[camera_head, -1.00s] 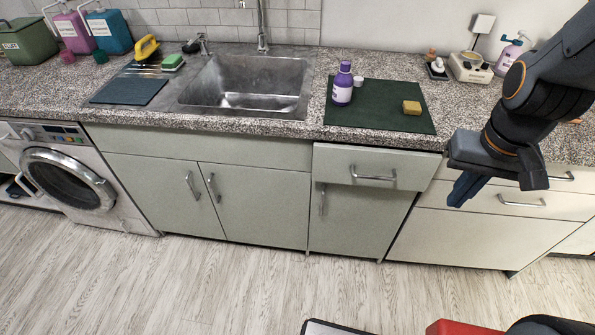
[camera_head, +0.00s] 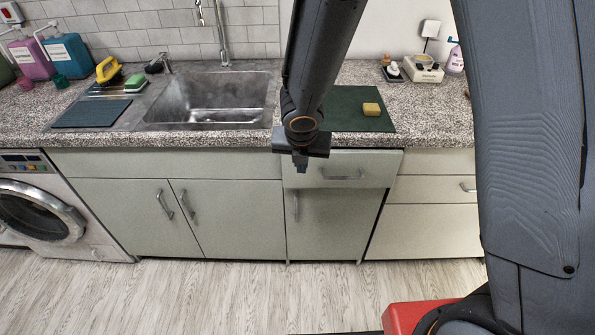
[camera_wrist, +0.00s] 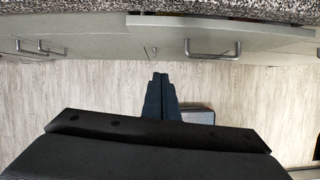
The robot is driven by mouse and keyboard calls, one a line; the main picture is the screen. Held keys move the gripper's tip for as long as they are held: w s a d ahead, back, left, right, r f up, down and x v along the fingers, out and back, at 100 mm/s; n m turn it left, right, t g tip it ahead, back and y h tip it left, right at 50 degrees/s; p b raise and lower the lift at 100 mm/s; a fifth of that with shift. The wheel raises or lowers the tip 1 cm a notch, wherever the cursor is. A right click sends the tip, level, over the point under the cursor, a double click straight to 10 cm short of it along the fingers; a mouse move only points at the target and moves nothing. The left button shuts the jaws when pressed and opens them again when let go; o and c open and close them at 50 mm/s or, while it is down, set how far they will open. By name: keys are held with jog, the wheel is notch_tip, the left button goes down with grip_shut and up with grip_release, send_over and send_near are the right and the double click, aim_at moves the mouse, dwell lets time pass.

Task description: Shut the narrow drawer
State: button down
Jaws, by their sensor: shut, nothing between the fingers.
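The narrow drawer (camera_head: 376,167) has a pale grey-green front and a metal bar handle (camera_head: 342,174). It sits under the counter, above a narrow cupboard door, and its front stands out a little from its neighbours. My gripper (camera_head: 301,169) is shut and empty, pointing down by the left end of the drawer front. I cannot tell if it touches the front. In the wrist view, the drawer (camera_wrist: 165,38) juts out at the top with its handle (camera_wrist: 212,52), and my closed fingers (camera_wrist: 160,78) show with floor around them.
The speckled counter (camera_head: 425,125) overhangs the units. A sink (camera_head: 215,100) is to the left and pale drawers (camera_head: 425,220) to the right. The floor in front is clear.

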jog(key=a+n, duration=0.1)
jog(key=b, duration=0.3)
send_near(298, 175)
notch_tip(298, 175, down, 5)
jog(key=shift+w+r+p, duration=0.1)
jog(key=shift+w+p, duration=0.45)
jog(key=shift+p, duration=0.05)
jog(key=shift+w, duration=0.15)
